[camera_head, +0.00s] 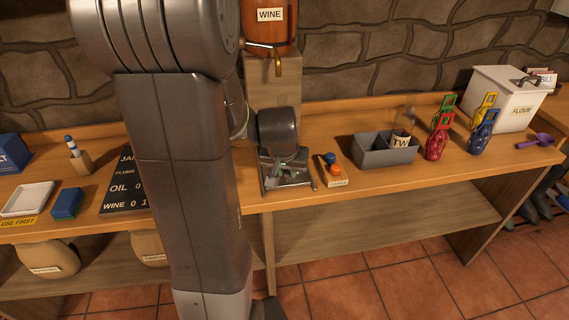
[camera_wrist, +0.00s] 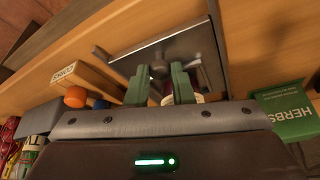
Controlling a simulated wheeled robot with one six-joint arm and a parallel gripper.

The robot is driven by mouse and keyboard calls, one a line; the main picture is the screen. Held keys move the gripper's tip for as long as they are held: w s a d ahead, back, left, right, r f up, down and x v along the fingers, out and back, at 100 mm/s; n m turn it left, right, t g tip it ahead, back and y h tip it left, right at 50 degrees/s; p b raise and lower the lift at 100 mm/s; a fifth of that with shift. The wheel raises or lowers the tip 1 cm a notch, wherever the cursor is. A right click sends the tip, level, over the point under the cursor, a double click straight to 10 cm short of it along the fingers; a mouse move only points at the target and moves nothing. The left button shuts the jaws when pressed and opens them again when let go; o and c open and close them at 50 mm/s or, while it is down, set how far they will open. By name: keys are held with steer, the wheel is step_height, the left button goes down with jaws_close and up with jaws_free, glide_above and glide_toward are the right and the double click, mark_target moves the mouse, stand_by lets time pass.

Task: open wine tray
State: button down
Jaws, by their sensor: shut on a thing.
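A square metal tray (camera_head: 270,181) lies on the bench beneath the wine cask (camera_head: 269,24), partly hidden by my gripper (camera_head: 287,178). In the wrist view the metal tray (camera_wrist: 205,45) has a dark round knob with thin arms (camera_wrist: 159,69) near its middle. My gripper (camera_wrist: 161,84) has its two green fingers on either side of a small piece at this knob and is shut on it. A bit of something pale and reddish shows low between the fingers; I cannot tell what it is. Whether the tray is open I cannot tell.
Farther right are a grey two-part box (camera_head: 385,155) and a flour bin (camera_head: 504,98). A green herbs box (camera_wrist: 285,112) is near my gripper. A price board (camera_head: 124,185) lies left.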

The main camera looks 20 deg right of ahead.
steer(key=shift+s+a, duration=0.2)
steer(key=shift+s, duration=0.6)
steer(key=shift+s+a, duration=0.15)
steer(key=shift+s, duration=0.6)
steer(key=shift+s+a, duration=0.2)
steer(key=shift+s, duration=0.6)
steer(key=c, duration=1.3)
jaws_free()
steer(key=shift+o, duration=0.2)
steer(key=p+v, duration=0.2)
steer(key=v, duration=1.1)
steer(key=shift+r, duration=0.4)
steer(key=shift+s+a+f, duration=0.1)
steer(key=shift+f, duration=0.05)
steer(key=b+x, duration=0.2)
steer(key=x, duration=1.1)
steer(key=shift+f, duration=0.3)
